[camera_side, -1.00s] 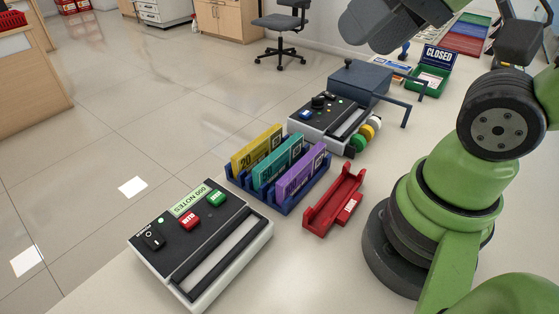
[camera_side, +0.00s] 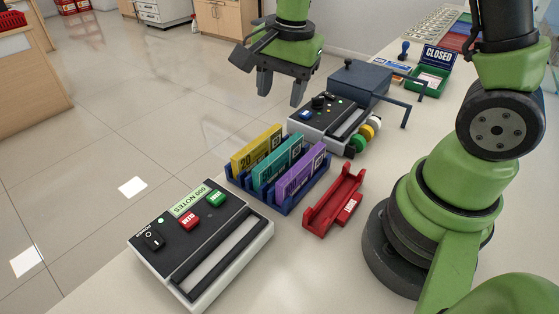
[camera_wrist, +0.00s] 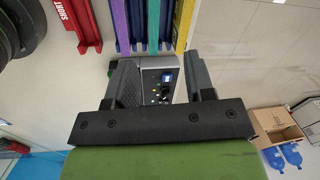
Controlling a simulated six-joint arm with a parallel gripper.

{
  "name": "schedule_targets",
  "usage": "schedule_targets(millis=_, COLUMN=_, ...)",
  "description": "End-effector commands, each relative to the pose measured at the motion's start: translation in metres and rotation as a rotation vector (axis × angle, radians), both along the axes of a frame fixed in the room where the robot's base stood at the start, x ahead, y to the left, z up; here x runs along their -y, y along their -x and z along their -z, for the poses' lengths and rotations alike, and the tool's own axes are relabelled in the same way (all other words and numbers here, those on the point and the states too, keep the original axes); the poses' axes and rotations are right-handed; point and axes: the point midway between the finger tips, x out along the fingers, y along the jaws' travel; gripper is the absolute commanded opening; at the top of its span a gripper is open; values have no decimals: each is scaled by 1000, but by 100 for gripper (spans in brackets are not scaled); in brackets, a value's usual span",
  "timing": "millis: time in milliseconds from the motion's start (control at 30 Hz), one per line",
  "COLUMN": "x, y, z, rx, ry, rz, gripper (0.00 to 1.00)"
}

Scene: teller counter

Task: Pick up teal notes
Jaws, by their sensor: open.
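The teal notes (camera_side: 278,163) stand on edge in the middle slot of a blue rack (camera_side: 287,207), between yellow notes (camera_side: 257,148) and purple notes (camera_side: 301,172). In the wrist view the teal notes (camera_wrist: 153,25) show at the top, with the purple notes (camera_wrist: 120,22) to their left and the yellow notes (camera_wrist: 184,24) to their right. My gripper (camera_side: 281,92) is open and empty, up in the air above and beyond the rack. In the wrist view its fingers (camera_wrist: 158,82) are spread apart, with a machine below showing between them.
A red holder (camera_side: 334,203) stands just right of the rack. A note counter (camera_side: 200,240) sits in front, and another machine (camera_side: 325,122) with coloured rolls stands behind. A dark box (camera_side: 358,84) with a handle and a CLOSED sign (camera_side: 439,57) are farther back.

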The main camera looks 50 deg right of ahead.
Motion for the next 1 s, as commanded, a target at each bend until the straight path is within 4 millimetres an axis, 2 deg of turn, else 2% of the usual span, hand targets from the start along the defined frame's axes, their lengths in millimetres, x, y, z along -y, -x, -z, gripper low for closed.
schedule_targets(millis=33, x=2, y=-5, z=18, rx=-42, ry=-1, rz=56, gripper=49)
schedule_targets(millis=100, x=4, y=-9, z=37, rx=-79, ry=2, rz=126, gripper=49)
schedule_targets(millis=200, x=6, y=-13, z=56, rx=-113, ry=6, rz=196, gripper=49)
schedule_targets(millis=600, x=7, y=-13, z=108, rx=-138, ry=9, rz=242, gripper=49)
schedule_targets(millis=767, x=7, y=-12, z=120, rx=-136, ry=9, rz=242, gripper=49)
schedule_targets(millis=1000, x=8, y=-9, z=156, rx=-136, ry=8, rz=241, gripper=49)
